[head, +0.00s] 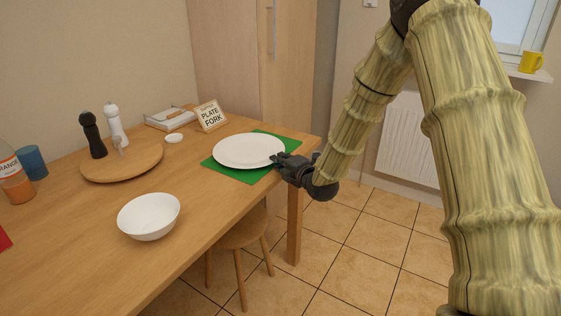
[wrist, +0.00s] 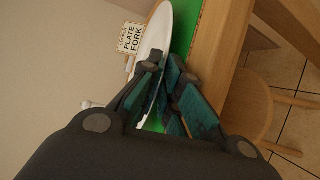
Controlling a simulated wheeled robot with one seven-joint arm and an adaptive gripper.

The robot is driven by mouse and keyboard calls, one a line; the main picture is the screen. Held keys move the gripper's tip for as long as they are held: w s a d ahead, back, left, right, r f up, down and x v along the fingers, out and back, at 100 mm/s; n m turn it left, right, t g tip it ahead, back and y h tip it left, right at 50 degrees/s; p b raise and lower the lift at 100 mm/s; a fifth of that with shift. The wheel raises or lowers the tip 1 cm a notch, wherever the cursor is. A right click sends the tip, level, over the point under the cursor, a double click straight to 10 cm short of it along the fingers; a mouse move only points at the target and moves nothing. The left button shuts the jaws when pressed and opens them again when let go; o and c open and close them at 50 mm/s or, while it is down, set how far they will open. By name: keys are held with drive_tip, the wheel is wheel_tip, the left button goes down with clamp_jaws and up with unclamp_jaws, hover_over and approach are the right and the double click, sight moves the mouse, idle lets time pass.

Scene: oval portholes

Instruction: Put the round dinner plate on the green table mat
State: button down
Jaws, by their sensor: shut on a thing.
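The round white dinner plate (head: 248,151) is over the green table mat (head: 232,173) near the table's right end in the head view. The mat shows around the plate's front and back edges. My gripper (head: 279,161) is at the plate's right rim, shut on it. In the wrist view the fingers (wrist: 162,95) close on the rim of the plate (wrist: 155,40), with the green mat (wrist: 183,30) beside it. I cannot tell whether the plate touches the mat or is slightly above it.
A white bowl (head: 149,216) stands at the front of the table. A round wooden board (head: 122,165) holds dark and white mills. A stool (head: 240,235) is below the table edge.

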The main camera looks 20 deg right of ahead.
drive_tip(key=shift+f, duration=0.1)
drive_tip(key=c, duration=1.9)
unclamp_jaws()
drive_tip(key=shift+s, duration=0.1)
